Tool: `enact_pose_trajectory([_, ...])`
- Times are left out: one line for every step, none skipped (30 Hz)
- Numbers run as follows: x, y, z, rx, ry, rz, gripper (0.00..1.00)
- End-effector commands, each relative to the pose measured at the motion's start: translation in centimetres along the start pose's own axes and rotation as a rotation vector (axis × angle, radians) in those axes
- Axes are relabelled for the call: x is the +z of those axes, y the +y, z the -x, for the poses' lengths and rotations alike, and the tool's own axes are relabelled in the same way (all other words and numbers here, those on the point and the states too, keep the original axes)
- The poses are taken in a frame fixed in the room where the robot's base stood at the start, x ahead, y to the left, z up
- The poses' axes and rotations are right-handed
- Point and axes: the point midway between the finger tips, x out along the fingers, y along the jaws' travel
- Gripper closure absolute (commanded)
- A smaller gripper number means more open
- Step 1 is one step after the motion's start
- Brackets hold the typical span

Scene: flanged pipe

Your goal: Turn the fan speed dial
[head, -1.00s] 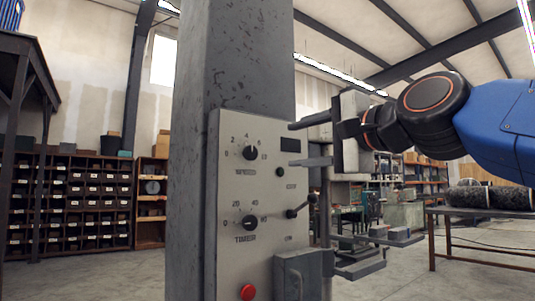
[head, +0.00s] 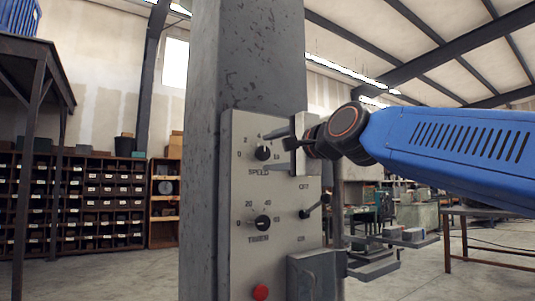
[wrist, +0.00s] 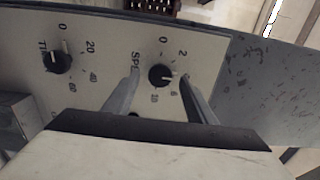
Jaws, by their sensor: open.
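The fan speed dial (head: 263,153) is a black knob marked SPEED, high on a grey control panel (head: 237,205) fixed to a steel column. In the wrist view the speed dial (wrist: 160,75) lies between the fingertips of my open gripper (wrist: 160,80). In the head view my gripper (head: 276,153) reaches in from the right, with its fingers above and below the dial's right side. I cannot tell whether the fingers touch the dial. Part of the scale is hidden behind the gripper.
Below is the timer dial (head: 263,222), also in the wrist view (wrist: 57,63). A lever switch (head: 315,206) sits to its right, a red button (head: 261,292) lower down, and a grey box (head: 312,275) juts out at the lower right. The column (head: 250,60) rises behind.

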Motion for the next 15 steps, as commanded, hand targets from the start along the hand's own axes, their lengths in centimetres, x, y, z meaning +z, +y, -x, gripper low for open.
enact_pose_trajectory([0.0, 0.1, -0.7, 0.001, 0.0, 0.001, 0.49])
enact_pose_trajectory([0.0, 0.1, -1.0, 0.001, 0.0, 0.001, 0.49])
enact_pose_trajectory([0.0, 0.0, -1.4, 0.001, 0.0, 0.001, 0.49])
enact_pose_trajectory([0.0, 0.0, -1.6, 0.001, 0.0, 0.001, 0.49])
enact_pose_trajectory([0.0, 0.0, -1.7, 0.0, 0.0, 0.001, 0.49])
enact_pose_trajectory([0.0, 0.0, -1.9, 0.0, 0.0, 0.001, 0.49])
enact_pose_trajectory([0.0, 0.0, -2.1, 0.0, 0.0, 0.001, 0.49])
enact_pose_trajectory([0.0, 0.0, -2.2, 0.001, 0.0, 0.0, 0.49])
enact_pose_trajectory([0.0, 0.0, -2.3, 0.001, 0.0, 0.0, 0.49])
enact_pose_trajectory([0.0, 0.0, -2.4, 0.001, 0.0, 0.0, 0.49])
enact_pose_trajectory([0.0, 0.0, -2.4, 0.001, 0.0, 0.0, 0.49])
enact_pose_trajectory([0.0, 0.0, -2.4, 0.001, 0.0, 0.0, 0.49])
enact_pose_trajectory([0.0, 0.0, -2.4, 0.0, 0.0, 0.0, 0.49])
enact_pose_trajectory([0.0, 0.0, -2.4, 0.0, 0.0, 0.0, 0.49])
enact_pose_trajectory([0.0, 0.0, -2.4, 0.0, 0.0, 0.0, 0.49])
